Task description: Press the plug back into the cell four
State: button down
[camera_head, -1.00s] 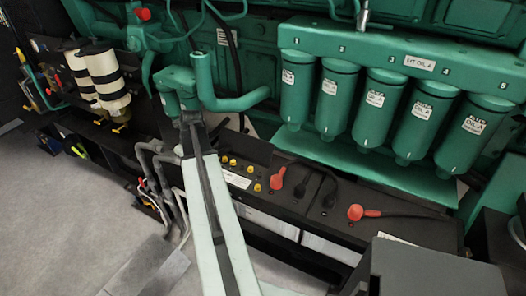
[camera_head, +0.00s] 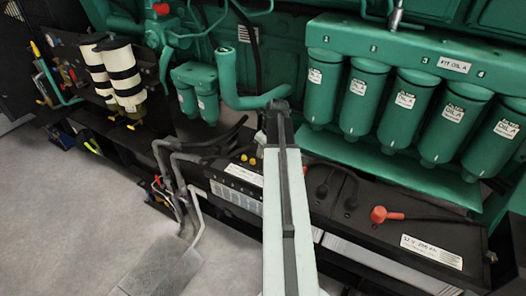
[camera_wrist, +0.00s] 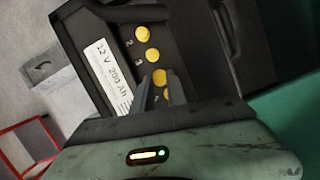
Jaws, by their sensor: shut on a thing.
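The black battery (camera_head: 235,190) sits on the lower ledge, its white label reading 12 V 200 Ah in the wrist view. Yellow plugs line its top; one yellow plug (camera_wrist: 142,33) is by the number 2 and another (camera_wrist: 152,54) by the number 3. My gripper (camera_wrist: 160,82) is over this row, its fingers closed around a yellow plug (camera_wrist: 159,77) just past the number 3 plug. Whether this plug is seated or raised, I cannot tell. Another bit of yellow shows lower between the fingers. In the head view my arm hides the gripper tips.
A second battery (camera_head: 440,225) lies to the right with a red terminal cap (camera_head: 379,214) and black cables. Green oil filters (camera_head: 364,100) hang behind it. Grey hoses (camera_head: 172,165) run left of the first battery. Grey floor is open at front left.

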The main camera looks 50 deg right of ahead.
aim_at(261, 166)
jog(key=shift+f+b, duration=2.65)
jog(key=shift+b, duration=0.05)
jog(key=shift+f, duration=0.2)
jog(key=c, duration=1.3)
grip_release()
jog(key=shift+o, duration=0.2)
jog(key=shift+r, duration=0.15)
jog(key=p+v, duration=0.2)
jog(key=w+p+v, duration=0.1)
jog(key=p+v, duration=0.2)
jog(key=shift+w+a+r, duration=0.1)
grip_shut()
jog(key=shift+f+b, duration=0.3)
